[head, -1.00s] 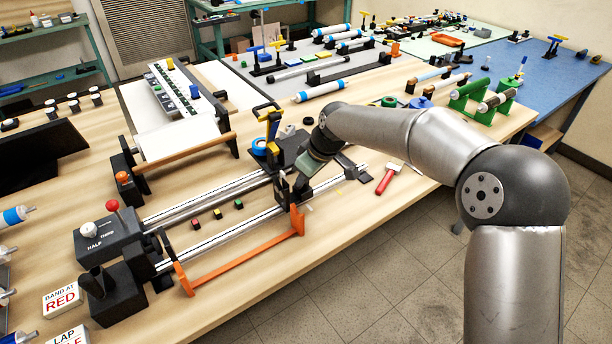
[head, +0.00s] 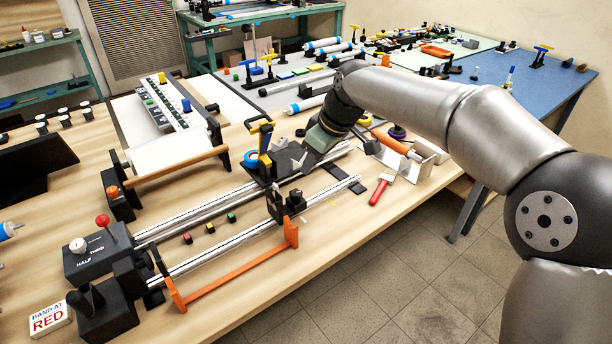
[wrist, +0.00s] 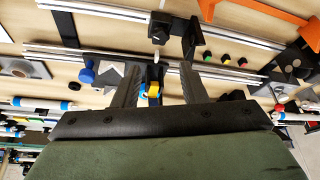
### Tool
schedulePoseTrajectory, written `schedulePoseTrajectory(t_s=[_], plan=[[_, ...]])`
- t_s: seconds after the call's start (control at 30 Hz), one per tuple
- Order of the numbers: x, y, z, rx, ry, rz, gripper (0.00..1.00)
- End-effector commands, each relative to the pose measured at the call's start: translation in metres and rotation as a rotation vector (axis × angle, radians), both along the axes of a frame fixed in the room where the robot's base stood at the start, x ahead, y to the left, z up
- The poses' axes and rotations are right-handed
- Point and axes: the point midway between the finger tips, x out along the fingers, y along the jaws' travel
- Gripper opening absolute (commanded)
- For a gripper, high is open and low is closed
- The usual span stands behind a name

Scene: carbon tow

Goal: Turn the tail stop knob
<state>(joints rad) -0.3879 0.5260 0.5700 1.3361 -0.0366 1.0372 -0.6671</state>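The rail rig has a black tail block (head: 274,205) at the right end of its front rail, with a small black knob (head: 296,198) that I take as the tail stop knob. In the wrist view, a black knobbed block (wrist: 160,28) lies beyond the fingertips. My gripper (head: 299,164) is over the dark carriage plate on the rear rail, apart from the knob. In the wrist view, its two fingers (wrist: 158,68) are spread with no object held. A yellow-and-blue clamp (wrist: 153,84) shows between them. The fingertips are partly hidden in the head view.
An orange bar (head: 240,268) runs along the rig's front. The headstock (head: 97,256) with white and red knobs stands at the left. Small coloured buttons (head: 210,228) sit between the rails. A red-handled tool (head: 380,191) lies on bare table to the right.

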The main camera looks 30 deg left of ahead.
Motion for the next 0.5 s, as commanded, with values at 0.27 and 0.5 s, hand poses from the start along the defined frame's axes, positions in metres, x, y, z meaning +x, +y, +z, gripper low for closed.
schedulePoseTrajectory(t_s=[0.27,0.5], plan=[[0.0,-0.017,0.042,0.002,-0.002,-0.002,0.38],[-0.001,-0.02,0.049,0.0,0.001,0.0,0.38]])
